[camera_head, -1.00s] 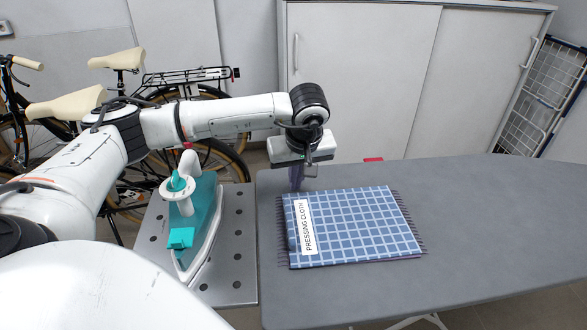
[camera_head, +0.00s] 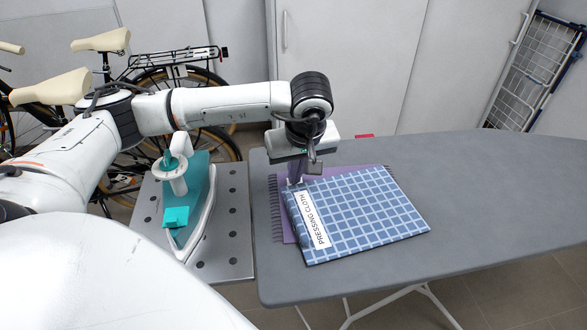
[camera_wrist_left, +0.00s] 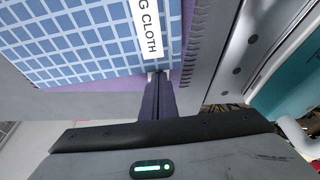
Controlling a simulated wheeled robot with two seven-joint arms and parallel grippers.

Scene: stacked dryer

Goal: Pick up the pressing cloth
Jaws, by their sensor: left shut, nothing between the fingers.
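The pressing cloth (camera_head: 370,210) is a flat blue checked piece with a white label, lying on the ironing board (camera_head: 490,200). It lies turned over a purple fringed cloth (camera_head: 277,210), which shows along its left and back edges. My left gripper (camera_head: 295,180) points down at the pressing cloth's back left corner, by the end of the label. Its fingers are shut with nothing between them. In the left wrist view the fingertips (camera_wrist_left: 158,76) meet the pressing cloth's edge (camera_wrist_left: 90,40); whether they touch it is unclear.
A teal and white iron (camera_head: 190,205) stands on a perforated metal plate (camera_head: 232,225) left of the board. Bicycles (camera_head: 175,75) and a white cabinet (camera_head: 350,60) are behind. The board's right side is clear.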

